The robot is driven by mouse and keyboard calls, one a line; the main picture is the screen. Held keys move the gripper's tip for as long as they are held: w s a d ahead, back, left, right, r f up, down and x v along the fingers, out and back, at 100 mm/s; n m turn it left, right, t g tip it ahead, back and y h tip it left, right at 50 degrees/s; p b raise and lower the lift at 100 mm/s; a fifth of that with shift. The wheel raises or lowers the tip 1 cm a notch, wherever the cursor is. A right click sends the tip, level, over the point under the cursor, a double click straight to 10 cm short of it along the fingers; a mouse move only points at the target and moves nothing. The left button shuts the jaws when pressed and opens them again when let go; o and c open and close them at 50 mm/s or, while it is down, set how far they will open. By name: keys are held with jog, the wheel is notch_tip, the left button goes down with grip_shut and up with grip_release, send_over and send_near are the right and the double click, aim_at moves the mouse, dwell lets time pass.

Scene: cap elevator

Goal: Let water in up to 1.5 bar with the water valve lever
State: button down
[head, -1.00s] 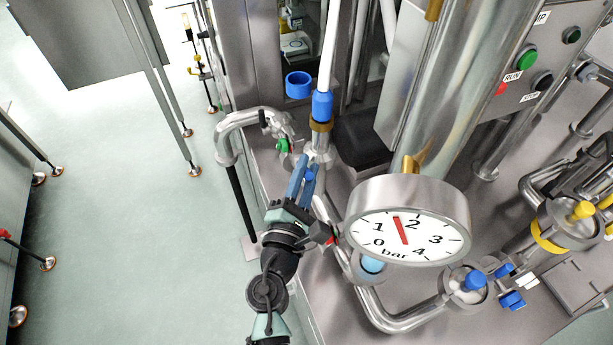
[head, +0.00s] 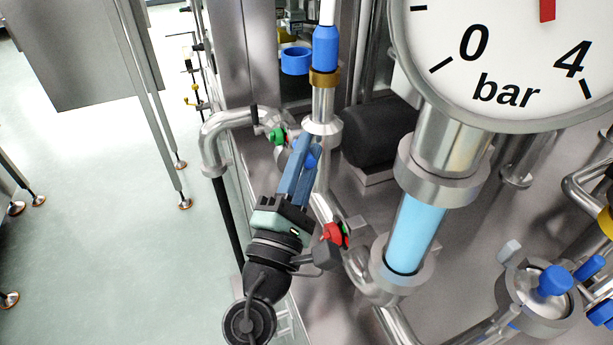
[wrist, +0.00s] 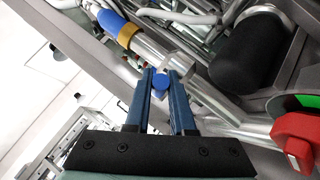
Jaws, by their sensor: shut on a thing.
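My gripper (head: 306,148) points up and away in the head view, with its blue fingers closed around a small blue valve lever (head: 312,161) on the steel pipework. In the wrist view the lever's rounded blue end (wrist: 160,82) shows between the fingertips (wrist: 161,73); the rest of it is hidden. The pressure gauge (head: 505,60) is large at the top right of the head view and cut off by the frame. Its 0, 4 and "bar" show. Only the lower end of the red needle (head: 547,10) is visible, so its reading cannot be told.
A sight glass with light blue liquid (head: 418,235) stands under the gauge. A red valve handle (head: 333,234) is right of my gripper, and a green one (head: 278,136) is just beyond it. Open floor (head: 120,240) lies to the left.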

jog(key=shift+f+m+h+b, duration=0.2)
jog(key=shift+m+h+b, duration=0.1)
jog(key=shift+b, duration=0.65)
jog(key=c, duration=0.8)
grip_release()
jog(key=shift+o, duration=0.2)
jog(key=b+v, duration=0.3)
jog(key=v, duration=1)
jog(key=shift+f, duration=0.15)
jog(key=shift+w+d, duration=0.1)
